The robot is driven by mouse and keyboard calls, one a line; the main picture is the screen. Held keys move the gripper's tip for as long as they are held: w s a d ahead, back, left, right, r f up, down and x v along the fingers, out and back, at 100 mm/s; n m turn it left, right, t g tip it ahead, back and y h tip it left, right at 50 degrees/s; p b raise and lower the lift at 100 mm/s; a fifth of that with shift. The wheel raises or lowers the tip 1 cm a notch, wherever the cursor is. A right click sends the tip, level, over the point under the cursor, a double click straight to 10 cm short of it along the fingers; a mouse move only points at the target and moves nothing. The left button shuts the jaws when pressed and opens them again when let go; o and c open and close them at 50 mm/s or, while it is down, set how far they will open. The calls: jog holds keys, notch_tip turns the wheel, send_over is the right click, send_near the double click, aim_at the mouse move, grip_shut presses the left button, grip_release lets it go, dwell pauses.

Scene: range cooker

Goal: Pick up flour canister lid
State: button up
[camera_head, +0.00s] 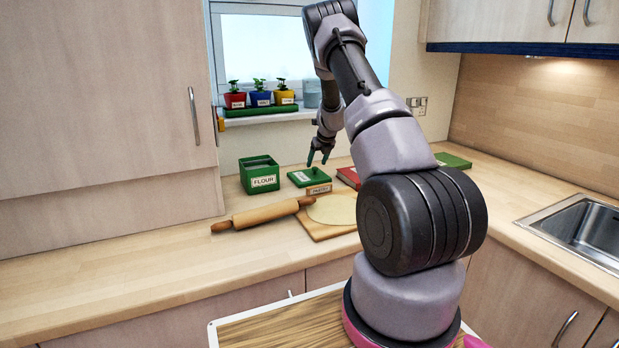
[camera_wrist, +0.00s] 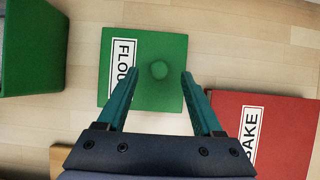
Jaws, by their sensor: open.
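The flour canister lid (camera_wrist: 170,95) is a flat green square with a round green knob and a white label reading "FLOU". In the head view the lid (camera_head: 300,181) lies on the worktop to the right of the open green flour canister (camera_head: 260,186). The canister's side also shows at the left of the wrist view (camera_wrist: 30,50). My gripper (camera_wrist: 159,75) is open above the lid, its teal fingers on either side of the knob with nothing between them held. In the head view my gripper (camera_head: 318,158) hangs just over the lid. I cannot tell its exact height above the knob.
A red lid marked "BAKE" (camera_wrist: 285,130) lies to the right of the flour lid. A rolling pin (camera_head: 262,215) and a board with dough (camera_head: 335,210) lie in front. Potted plants (camera_head: 260,97) stand on the windowsill. A sink (camera_head: 580,230) is at the right.

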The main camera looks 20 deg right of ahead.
aim_at(314, 176)
jog(key=shift+x, duration=1.4)
grip_shut()
